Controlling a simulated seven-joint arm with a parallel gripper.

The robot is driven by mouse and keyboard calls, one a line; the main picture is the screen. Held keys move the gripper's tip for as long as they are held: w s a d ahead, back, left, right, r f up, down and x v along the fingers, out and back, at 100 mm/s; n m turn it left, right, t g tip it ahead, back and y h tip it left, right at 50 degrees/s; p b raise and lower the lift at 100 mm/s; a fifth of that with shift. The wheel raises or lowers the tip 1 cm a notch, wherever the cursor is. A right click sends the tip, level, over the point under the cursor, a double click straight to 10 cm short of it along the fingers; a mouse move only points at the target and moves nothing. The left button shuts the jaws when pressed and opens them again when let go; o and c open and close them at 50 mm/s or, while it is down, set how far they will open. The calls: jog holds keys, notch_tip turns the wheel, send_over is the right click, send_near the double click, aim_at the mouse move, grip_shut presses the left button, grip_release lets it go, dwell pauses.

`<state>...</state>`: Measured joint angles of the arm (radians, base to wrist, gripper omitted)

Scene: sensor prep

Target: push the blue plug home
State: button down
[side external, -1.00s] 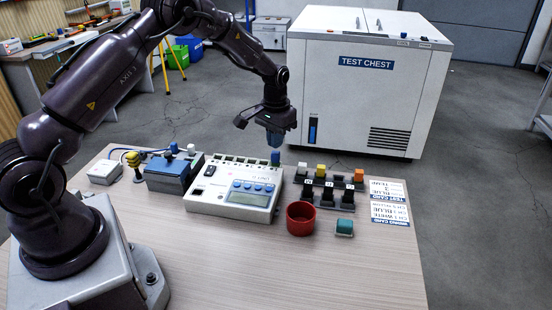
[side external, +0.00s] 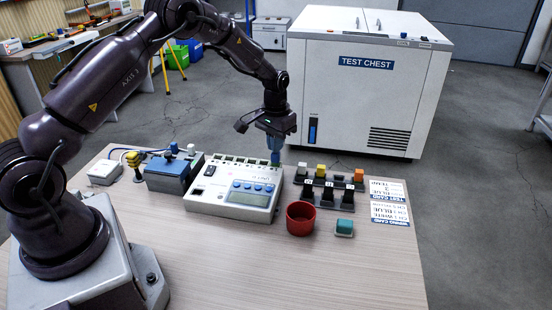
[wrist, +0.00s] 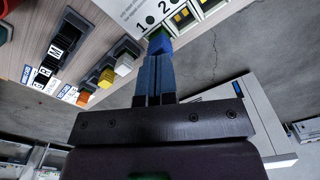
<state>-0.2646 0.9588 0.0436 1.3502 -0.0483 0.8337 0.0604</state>
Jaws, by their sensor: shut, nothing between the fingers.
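The blue plug (wrist: 160,43) stands in the first socket, beside the number 1, of the white instrument box (side external: 222,207). A green part shows just beyond it in the wrist view. In the side view the plug is at the box's back right corner, mostly hidden behind my fingers. My gripper (side external: 275,149) points straight down with its bluish fingers shut and empty. In the wrist view the fingertips (wrist: 158,58) are right over the plug's top, seemingly touching it. I cannot tell how deep the plug sits.
A blue unit (side external: 170,172) is at left. The front table area is clear.

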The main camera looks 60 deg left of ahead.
aim_at(268, 170)
jog(key=shift+f, duration=0.7)
dwell(0.4)
jog(key=shift+r, duration=3.55)
jog(key=s+d+r+m+t, duration=0.1)
jog(key=s+d+r+t, duration=0.1)
jog(key=s+d+r, duration=0.2)
jog(key=s+d+r+m+t, duration=0.1)
jog(key=s+d+r, duration=0.4)
jog(key=s+r, duration=0.4)
jog(key=s+d+r+m+t, duration=0.1)
jog(key=s+d+r, duration=0.4)
jog(key=s, duration=1)
notch_tip(268, 170, up, 3)
jog(key=shift+s+d+f+t, duration=0.2)
jog(key=shift+t, duration=0.6)
